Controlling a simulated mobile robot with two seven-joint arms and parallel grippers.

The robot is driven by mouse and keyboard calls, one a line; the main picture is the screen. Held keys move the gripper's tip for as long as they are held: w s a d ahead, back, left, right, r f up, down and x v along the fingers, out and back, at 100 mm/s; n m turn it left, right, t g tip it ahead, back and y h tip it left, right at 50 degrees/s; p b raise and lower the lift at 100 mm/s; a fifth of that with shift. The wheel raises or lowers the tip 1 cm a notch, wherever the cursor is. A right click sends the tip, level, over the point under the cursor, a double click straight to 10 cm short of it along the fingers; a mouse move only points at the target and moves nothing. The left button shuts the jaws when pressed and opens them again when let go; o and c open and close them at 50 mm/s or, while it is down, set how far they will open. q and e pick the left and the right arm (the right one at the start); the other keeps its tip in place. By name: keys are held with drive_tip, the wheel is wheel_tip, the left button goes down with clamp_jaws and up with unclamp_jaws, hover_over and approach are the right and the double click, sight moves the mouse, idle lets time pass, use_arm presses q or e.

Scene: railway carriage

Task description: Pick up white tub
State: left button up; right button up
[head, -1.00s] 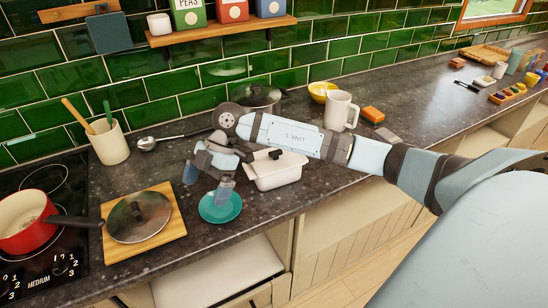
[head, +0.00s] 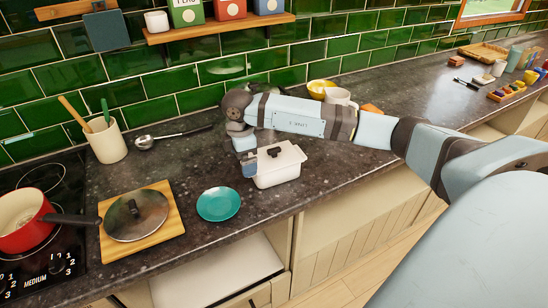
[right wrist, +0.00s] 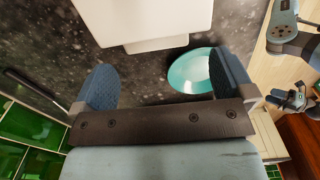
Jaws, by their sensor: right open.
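The white tub (head: 280,176), a rectangular dish with a white lid and black handle, stands upright on the dark counter. It also shows at the top of the right wrist view (right wrist: 150,20). My right gripper (head: 247,160) is at the tub's left end in the head view, one finger showing beside it, the rest hidden behind the arm. In the right wrist view the right gripper (right wrist: 166,84) is open with two blue fingers apart, nothing between them but counter and part of the plate, and the tub beyond the fingertips. What looks like my left gripper (right wrist: 290,98) is small at the right.
A teal plate (head: 218,204) lies close to the tub's left. A pan lid (head: 136,216) rests on a wooden board (head: 171,222). A white jug (head: 340,97) and yellow bowl (head: 320,87) stand behind my right arm. A ladle (head: 146,142) lies near the utensil pot (head: 107,142).

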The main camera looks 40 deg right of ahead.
drive_tip(key=f, duration=0.3)
drive_tip(key=shift+d+f+p, duration=0.25)
drive_tip(key=shift+f+p, duration=0.1)
drive_tip(key=shift+s+a+f, duration=0.1)
drive_tip(key=shift+f, duration=0.5)
drive_tip(key=shift+w+f, duration=0.2)
drive_tip(key=shift+w, duration=0.05)
drive_tip(key=shift+s+r, duration=0.1)
drive_tip(key=shift+r, duration=0.05)
drive_tip(key=c, duration=1.2)
drive_tip(key=shift+o, duration=0.2)
drive_tip(key=shift+r, duration=0.1)
